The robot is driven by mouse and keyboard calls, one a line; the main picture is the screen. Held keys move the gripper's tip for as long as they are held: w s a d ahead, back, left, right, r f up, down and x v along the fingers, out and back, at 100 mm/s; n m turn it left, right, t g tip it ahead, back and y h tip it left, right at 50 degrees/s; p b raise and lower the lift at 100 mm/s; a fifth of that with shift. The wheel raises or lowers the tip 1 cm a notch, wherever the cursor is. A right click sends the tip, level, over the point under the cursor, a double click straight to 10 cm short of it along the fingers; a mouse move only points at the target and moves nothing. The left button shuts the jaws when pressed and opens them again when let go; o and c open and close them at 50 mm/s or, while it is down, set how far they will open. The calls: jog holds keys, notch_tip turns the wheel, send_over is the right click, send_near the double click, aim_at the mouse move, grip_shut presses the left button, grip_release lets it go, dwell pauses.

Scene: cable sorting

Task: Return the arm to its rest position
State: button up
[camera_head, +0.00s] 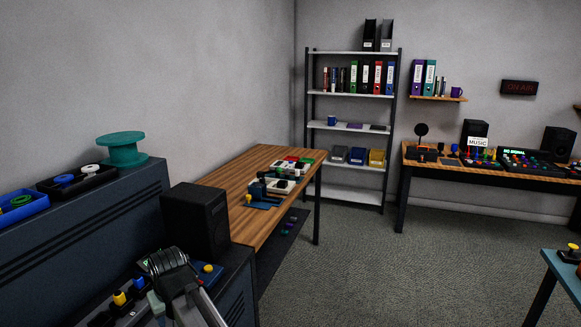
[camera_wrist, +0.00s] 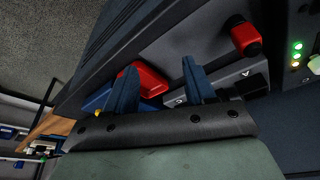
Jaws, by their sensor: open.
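My gripper (camera_wrist: 159,68) shows in the wrist view with its two blue fingers spread apart. A red block-like piece (camera_wrist: 148,79) shows behind and between the fingers, and I see no finger closed on it. In the head view, part of my arm (camera_head: 180,285) is at the lower left, over the dark cabinet (camera_head: 232,285). The fingertips cannot be made out there.
A black box (camera_head: 195,220) stands close behind my arm. A teal spool (camera_head: 122,150) and a blue tray (camera_head: 18,205) sit on the higher cabinet. A wooden table (camera_head: 235,180) is beyond. A red plug (camera_wrist: 245,38) shows near the fingers. Open carpet (camera_head: 400,270) lies to the right.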

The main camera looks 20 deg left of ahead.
jog(key=w+d+f+m+h, duration=0.1)
jog(key=w+d+f+m, duration=0.1)
jog(key=w+d+f, duration=0.5)
jog(key=w+d+f+m, duration=0.1)
jog(key=w+d+f, duration=0.25)
jog(key=d, duration=0.65)
jog(key=w+d+f+m+h, duration=0.1)
jog(key=w+d+f+m, duration=0.1)
jog(key=w+d+f, duration=0.5)
jog(key=s+d+f+m+g+h, duration=0.1)
jog(key=d+f+m, duration=0.3)
jog(key=d, duration=1.3)
jog(key=s+d+f+m, duration=0.15)
jog(key=d+f, duration=0.45)
jog(key=d, duration=1.1)
jog(key=s+d+f+m+g, duration=0.1)
jog(key=s+d+f+m, duration=0.2)
jog(key=d, duration=0.4)
jog(key=s+f+g, duration=0.2)
jog(key=s+f, duration=0.4)
jog(key=s, duration=0.3)
jog(key=s+f+n+g, duration=0.1)
jog(key=s+f+g, duration=0.1)
jog(key=s+f, duration=0.5)
jog(key=s+f+g, duration=0.2)
jog(key=s+f, duration=0.5)
jog(key=s, duration=0.6)
jog(key=shift+s+a+g, duration=0.15)
jog(key=shift+g, duration=0.15)
